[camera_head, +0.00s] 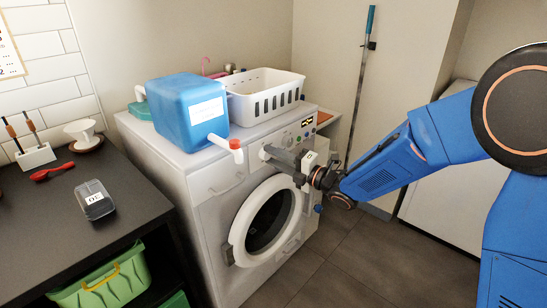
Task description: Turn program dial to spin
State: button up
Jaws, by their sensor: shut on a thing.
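A white washing machine (207,187) stands in the middle, its round door (235,235) closed. My gripper (268,152) comes in from the right and reaches the control panel on the machine's upper front. It is shut on the program dial (263,154), a pale round knob that shows only in part at the jaw tips. The dial's pointer and markings are hidden or too small to read. A small lit display (307,122) is on the panel to the right of the dial.
A blue canister (180,110) with a white-and-red spout (226,145) stands on the machine; the spout overhangs the front edge near my gripper. A white basket (265,100) sits beside it. A dark counter (130,205) is at left. Floor in front is clear.

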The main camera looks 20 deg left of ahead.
jog(key=m, duration=0.5)
jog(key=shift+f+t, duration=0.2)
jog(key=shift+t, duration=0.1)
jog(key=m, duration=0.4)
jog(key=shift+s+t, duration=0.15)
jog(key=shift+t, duration=0.25)
jog(key=m, duration=0.4)
jog(key=shift+f+t, duration=0.1)
jog(key=shift+t, duration=0.2)
jog(key=m, duration=0.5)
jog(key=shift+s+a+t, duration=0.1)
jog(key=shift+s+t, duration=0.05)
jog(key=shift+t, duration=0.15)
jog(key=m, duration=0.4)
jog(key=shift+s+t+h, duration=0.1)
jog(key=shift+t+h, duration=0.2)
jog(key=shift+h, duration=0.1)
jog(key=m, duration=0.4)
jog(key=shift+s, duration=0.1)
jog(key=m+h, duration=0.1)
jog(key=m, duration=0.2)
jog(key=shift+m+t, duration=0.3)
jog(key=shift+m, duration=2.1)
jog(key=shift+a+r, duration=0.1)
jog(key=shift+r, duration=0.1)
